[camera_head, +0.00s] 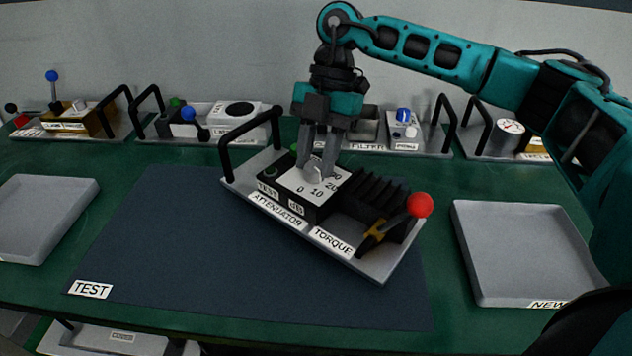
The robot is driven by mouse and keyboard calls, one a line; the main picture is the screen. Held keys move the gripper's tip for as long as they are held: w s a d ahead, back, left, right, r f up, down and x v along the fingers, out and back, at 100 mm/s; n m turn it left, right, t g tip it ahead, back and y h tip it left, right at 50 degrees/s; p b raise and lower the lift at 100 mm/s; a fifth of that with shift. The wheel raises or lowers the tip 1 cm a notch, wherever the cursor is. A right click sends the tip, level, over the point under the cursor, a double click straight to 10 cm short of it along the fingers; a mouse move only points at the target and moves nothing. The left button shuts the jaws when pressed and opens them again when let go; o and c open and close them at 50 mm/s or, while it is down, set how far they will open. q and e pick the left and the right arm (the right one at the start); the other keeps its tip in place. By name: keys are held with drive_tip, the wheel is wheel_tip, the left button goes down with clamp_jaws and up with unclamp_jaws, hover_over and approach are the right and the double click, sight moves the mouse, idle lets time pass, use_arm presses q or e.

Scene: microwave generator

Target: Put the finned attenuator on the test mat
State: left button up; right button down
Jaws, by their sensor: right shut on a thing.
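The finned attenuator (372,196) is a grey plate with black fins, a white dial face marked with numbers, a red-ball lever, a black handle at its left end and ATTENUATOR and TORQUE labels. It sits turned at an angle over the right back part of the dark blue test mat (240,270), which carries a TEST label. I cannot tell whether its plate touches the mat. My right gripper (323,165) comes down from above and is shut on the attenuator's dial knob. My left gripper is not in view.
A grey tray (480,290) labelled NEW lies right of the mat; another empty grey tray (22,255) lies left. Several modules with handles line the back, including a filter unit (405,148) and a gauge unit (512,140). The mat's left and front are clear.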

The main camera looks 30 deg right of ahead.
sight(316, 178)
drive_tip(key=shift+f+b, duration=2.1)
drive_tip(key=shift+f, duration=0.35)
drive_tip(key=shift+r, duration=0.1)
drive_tip(key=c, duration=0.8)
unclamp_jaws()
drive_tip(key=shift+o, duration=0.2)
drive_tip(key=p+v, duration=0.1)
drive_tip(key=v, duration=1)
drive_tip(key=shift+w+r, duration=0.1)
drive_tip(key=shift+r, duration=0.05)
drive_tip(key=shift+d+r, duration=0.1)
drive_tip(key=shift+r, duration=0.2)
